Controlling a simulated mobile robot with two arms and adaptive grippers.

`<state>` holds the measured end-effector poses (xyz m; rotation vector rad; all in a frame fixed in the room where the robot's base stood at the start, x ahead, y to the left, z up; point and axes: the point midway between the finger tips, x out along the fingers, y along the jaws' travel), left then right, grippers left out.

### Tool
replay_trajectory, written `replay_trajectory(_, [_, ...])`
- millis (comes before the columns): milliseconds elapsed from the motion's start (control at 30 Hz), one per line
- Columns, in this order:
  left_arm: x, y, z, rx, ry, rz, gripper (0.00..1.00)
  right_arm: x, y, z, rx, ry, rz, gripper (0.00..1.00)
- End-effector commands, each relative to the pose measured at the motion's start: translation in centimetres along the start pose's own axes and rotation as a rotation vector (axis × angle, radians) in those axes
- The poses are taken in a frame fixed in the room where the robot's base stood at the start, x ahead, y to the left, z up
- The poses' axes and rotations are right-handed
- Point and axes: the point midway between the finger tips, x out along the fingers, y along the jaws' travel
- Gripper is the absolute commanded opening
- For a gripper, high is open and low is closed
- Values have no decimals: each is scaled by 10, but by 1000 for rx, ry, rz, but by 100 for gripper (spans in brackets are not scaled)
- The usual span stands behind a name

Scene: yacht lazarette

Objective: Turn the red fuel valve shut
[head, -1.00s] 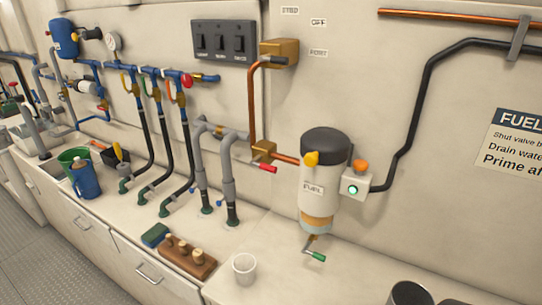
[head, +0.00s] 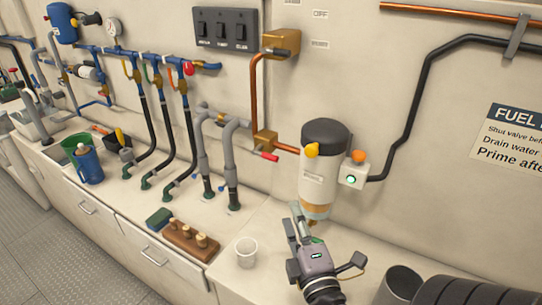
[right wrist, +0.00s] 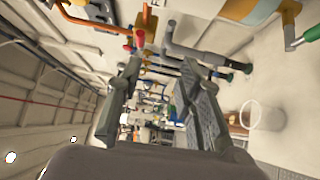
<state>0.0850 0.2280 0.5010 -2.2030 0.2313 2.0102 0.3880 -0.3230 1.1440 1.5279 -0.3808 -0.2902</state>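The red fuel valve handle (head: 269,157) sticks out to the right and slightly down from a brass valve body (head: 264,140) on the copper pipe, left of the white fuel filter (head: 318,186). In the right wrist view a red handle (right wrist: 139,40) shows beyond the fingertips, near the top. My right gripper (head: 292,212) is in front of the filter's lower part, below and right of the red handle and apart from it. Its two fingers (right wrist: 160,66) are spread with nothing between them. My left gripper is not in view.
A white cup (head: 246,252) and a wooden block with pegs (head: 191,241) stand on the counter left of my right gripper. Grey vertical pipes (head: 231,165) rise left of the valve. A small box with an orange knob (head: 358,157) sits right of the filter.

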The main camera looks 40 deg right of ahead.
Motion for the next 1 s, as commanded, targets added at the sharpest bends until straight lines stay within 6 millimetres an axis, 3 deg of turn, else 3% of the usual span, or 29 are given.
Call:
replay_trajectory(100, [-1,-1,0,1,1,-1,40,-2,19,-6,-108,33,69,34])
replay_trajectory(367, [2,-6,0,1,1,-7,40,20,26,-9,-136,43,94,34])
replay_trajectory(700, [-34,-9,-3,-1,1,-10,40,93,36,-11,-136,39,86,34])
replay_trajectory(1000, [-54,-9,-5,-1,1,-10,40,150,38,-14,-134,39,84,34])
